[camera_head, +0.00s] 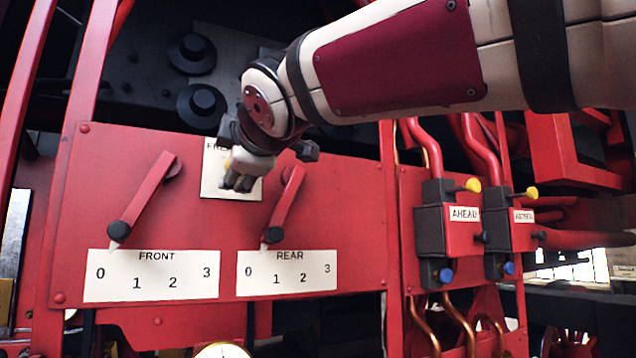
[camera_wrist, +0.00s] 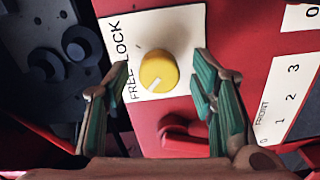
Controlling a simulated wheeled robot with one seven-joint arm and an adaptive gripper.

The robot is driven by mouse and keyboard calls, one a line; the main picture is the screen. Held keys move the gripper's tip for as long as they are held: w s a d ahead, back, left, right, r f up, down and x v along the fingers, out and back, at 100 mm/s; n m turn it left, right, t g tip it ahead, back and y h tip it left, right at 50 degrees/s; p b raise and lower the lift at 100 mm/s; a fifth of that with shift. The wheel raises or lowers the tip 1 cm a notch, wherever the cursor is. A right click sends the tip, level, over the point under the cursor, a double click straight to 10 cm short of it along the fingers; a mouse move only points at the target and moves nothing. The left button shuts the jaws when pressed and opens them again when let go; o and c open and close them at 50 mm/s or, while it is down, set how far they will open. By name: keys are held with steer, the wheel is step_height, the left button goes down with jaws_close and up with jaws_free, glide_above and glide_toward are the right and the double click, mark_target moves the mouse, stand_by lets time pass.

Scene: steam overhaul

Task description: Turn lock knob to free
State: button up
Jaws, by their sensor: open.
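The lock knob (camera_wrist: 158,72) is a round yellow knob with a white pointer mark, on a white plate (camera_wrist: 184,27) lettered FREE and LOCK in the wrist view. The pointer mark slants toward the lower left of that picture. My gripper (camera_wrist: 164,88) is open, with one green-padded finger on each side of the knob and visible gaps between.
Two red levers, front (camera_head: 142,200) and rear (camera_head: 284,203), flank the plate, both pointing near 0 on their scales. Dark round knobs (camera_head: 193,54) sit above. Yellow-knobbed valves, AHEAD (camera_head: 463,229) and another (camera_head: 520,228), are to the right.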

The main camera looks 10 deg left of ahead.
steer(key=v, duration=1.1)
